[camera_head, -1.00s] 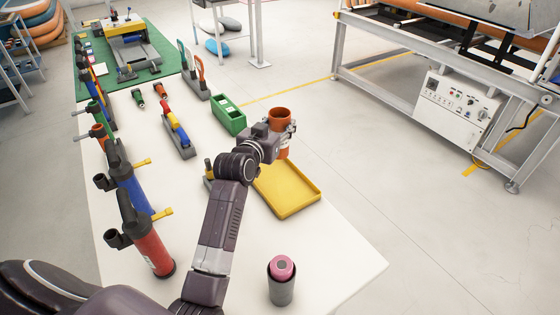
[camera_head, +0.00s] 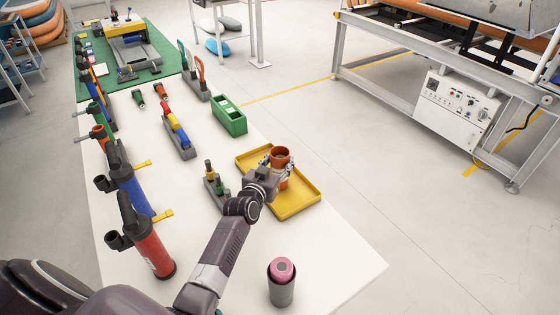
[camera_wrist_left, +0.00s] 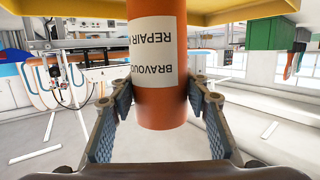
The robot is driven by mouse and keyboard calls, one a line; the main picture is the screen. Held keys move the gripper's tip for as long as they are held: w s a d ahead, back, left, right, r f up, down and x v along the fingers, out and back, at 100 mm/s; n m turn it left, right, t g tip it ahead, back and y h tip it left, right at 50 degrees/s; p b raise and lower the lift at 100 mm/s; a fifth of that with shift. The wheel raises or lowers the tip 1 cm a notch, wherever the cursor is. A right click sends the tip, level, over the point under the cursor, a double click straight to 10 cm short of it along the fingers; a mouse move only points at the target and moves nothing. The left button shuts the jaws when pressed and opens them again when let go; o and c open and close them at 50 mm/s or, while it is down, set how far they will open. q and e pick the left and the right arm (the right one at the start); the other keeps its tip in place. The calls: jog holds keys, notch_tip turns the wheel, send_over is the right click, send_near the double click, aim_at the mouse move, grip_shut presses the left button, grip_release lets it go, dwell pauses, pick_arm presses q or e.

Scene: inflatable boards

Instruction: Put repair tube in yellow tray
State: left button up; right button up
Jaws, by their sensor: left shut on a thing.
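The orange repair tube (camera_head: 281,156) stands upright over the yellow tray (camera_head: 299,205). My left gripper (camera_head: 278,171) is shut around the tube, with a finger pad on each side. In the left wrist view the tube (camera_wrist_left: 161,104) shows a white label with upside-down "REPAIR" lettering between the pads. The yellow tray (camera_wrist_left: 215,10) fills the top of that view. I cannot tell whether the tube's lower end touches the tray floor. My right gripper is not in view.
A grey holder with small bottles (camera_head: 215,187) stands left of the tray, and a green box (camera_head: 230,120) behind it. A dark cup with a pink roll (camera_head: 282,282) stands in front. Red (camera_head: 146,241) and blue (camera_head: 130,188) pumps line the left.

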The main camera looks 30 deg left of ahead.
pick_arm(q)
jog(key=shift+f, duration=0.1)
jog(key=o, duration=1.2)
jog(key=shift+c, duration=0.2)
jog(key=shift+s+d+r, duration=0.1)
jog(key=shift+s+r, duration=0.1)
jog(key=a+p+v, duration=0.1)
jog(key=p+v, duration=0.6)
jog(key=v, duration=0.4)
jog(key=shift+s+d+p, duration=0.3)
jog(key=shift+d, duration=0.25)
